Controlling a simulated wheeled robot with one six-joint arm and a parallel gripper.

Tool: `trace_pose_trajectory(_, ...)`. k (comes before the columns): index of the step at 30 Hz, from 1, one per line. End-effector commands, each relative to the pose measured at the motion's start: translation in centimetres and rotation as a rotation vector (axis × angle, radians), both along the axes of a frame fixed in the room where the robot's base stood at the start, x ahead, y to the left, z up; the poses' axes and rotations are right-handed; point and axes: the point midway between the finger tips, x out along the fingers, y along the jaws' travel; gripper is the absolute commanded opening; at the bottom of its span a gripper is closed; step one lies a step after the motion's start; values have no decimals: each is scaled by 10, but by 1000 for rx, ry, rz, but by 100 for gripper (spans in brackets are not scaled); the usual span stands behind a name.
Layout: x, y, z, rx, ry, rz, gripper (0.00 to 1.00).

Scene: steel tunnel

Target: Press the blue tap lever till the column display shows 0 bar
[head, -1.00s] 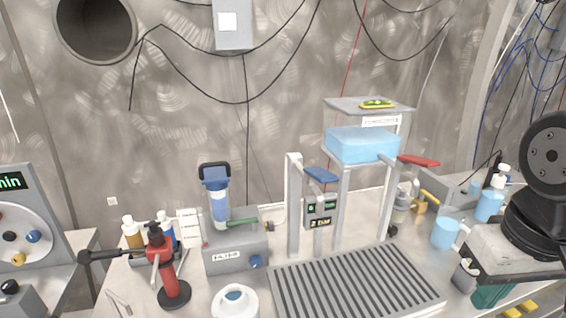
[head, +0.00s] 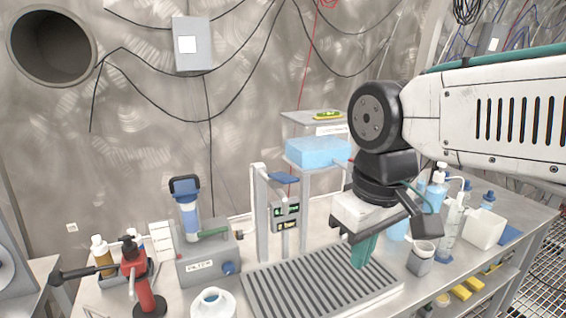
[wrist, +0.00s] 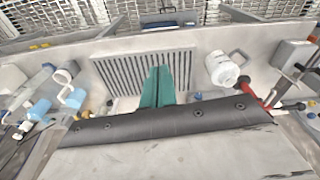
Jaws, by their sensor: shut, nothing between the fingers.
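The blue tap lever (head: 283,179) sticks out near the top of a grey post, left of the raised blue tank (head: 318,152). The column display (head: 287,211) is a small dark box with green digits below the lever. Its digits are too small to read. My gripper (head: 363,252) has green fingers pointing down over the right part of the ribbed drain tray (head: 300,286), to the right of the lever and lower in the picture. The fingers are together and empty. They also show in the wrist view (wrist: 158,88), where I cannot make out the lever.
A red clamp stand (head: 140,280) and a white round jar (head: 212,303) are at the front left. Bottles and a grey cup (head: 421,260) stand right of the tray.

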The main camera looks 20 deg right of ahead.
Motion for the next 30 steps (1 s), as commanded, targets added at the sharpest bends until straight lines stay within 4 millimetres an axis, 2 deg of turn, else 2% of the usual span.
trace_pose_trajectory(5,65,6,75,-12,87,365,0)
trace_pose_trajectory(9,126,13,131,5,164,724,0)
trace_pose_trajectory(13,176,20,168,40,219,1027,0)
trace_pose_trajectory(15,199,24,181,62,240,1162,0)
trace_pose_trajectory(18,221,27,194,88,259,1309,0)
trace_pose_trajectory(21,235,30,201,107,269,1402,0)
trace_pose_trajectory(30,241,31,205,118,273,1454,0)
